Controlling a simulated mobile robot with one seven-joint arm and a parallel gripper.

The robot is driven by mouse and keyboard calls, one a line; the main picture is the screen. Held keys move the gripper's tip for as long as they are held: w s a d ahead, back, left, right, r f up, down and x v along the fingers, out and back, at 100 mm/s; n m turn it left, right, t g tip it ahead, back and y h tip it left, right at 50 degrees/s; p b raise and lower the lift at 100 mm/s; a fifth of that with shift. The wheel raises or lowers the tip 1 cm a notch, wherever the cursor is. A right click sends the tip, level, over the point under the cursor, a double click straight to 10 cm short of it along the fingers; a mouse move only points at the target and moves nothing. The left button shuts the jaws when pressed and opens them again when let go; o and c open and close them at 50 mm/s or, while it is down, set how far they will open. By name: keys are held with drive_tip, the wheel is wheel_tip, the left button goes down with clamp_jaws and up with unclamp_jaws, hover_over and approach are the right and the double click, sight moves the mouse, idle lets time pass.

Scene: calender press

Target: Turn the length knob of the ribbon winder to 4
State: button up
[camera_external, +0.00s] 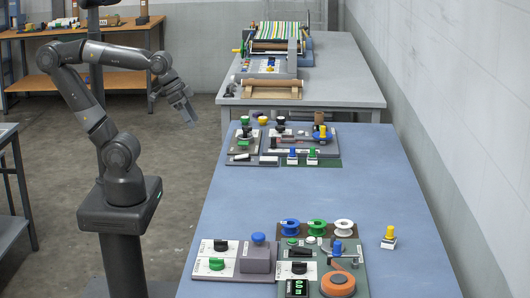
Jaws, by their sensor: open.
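What looks like the ribbon winder (348,257) sits at the front of the blue table, with an orange reel (338,284) and blue, green and white spools behind it. A black knob (299,267) on a white plate is on its left part, above a small display with green digits (297,287). This may be the length knob; its scale and setting are too small to read. My gripper (189,112) is open and empty, raised in the air left of the tables, far from the winder.
Left of the winder is a panel with a black knob (220,245), a green knob (217,264) and a blue-topped box (258,252). A yellow-topped block (389,237) stands to the right. Other devices (284,144) are farther back. The middle of the blue table (320,190) is clear.

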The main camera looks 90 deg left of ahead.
drive_tip(key=shift+o, duration=0.2)
drive_tip(key=w+d+r, duration=0.2)
drive_tip(key=w+d, duration=0.1)
drive_tip(key=w, duration=0.3)
drive_tip(key=w+d+r, duration=0.2)
drive_tip(key=w+d, duration=0.1)
drive_tip(key=w, duration=0.3)
drive_tip(key=shift+w+d+g+h, duration=0.2)
drive_tip(key=shift+d+g+h, duration=0.1)
drive_tip(key=shift+g, duration=0.1)
hover_over(299, 266)
drive_tip(key=s, duration=0.5)
wheel_tip(299, 266, down, 16)
drive_tip(key=x, duration=0.7)
drive_tip(key=a+x, duration=0.1)
drive_tip(key=x, duration=0.2)
drive_tip(key=shift+w+f, duration=0.2)
drive_tip(key=shift+f, duration=0.15)
drive_tip(key=shift+c, duration=0.6)
drive_tip(key=c, duration=0.8)
drive_tip(key=shift+c, duration=0.3)
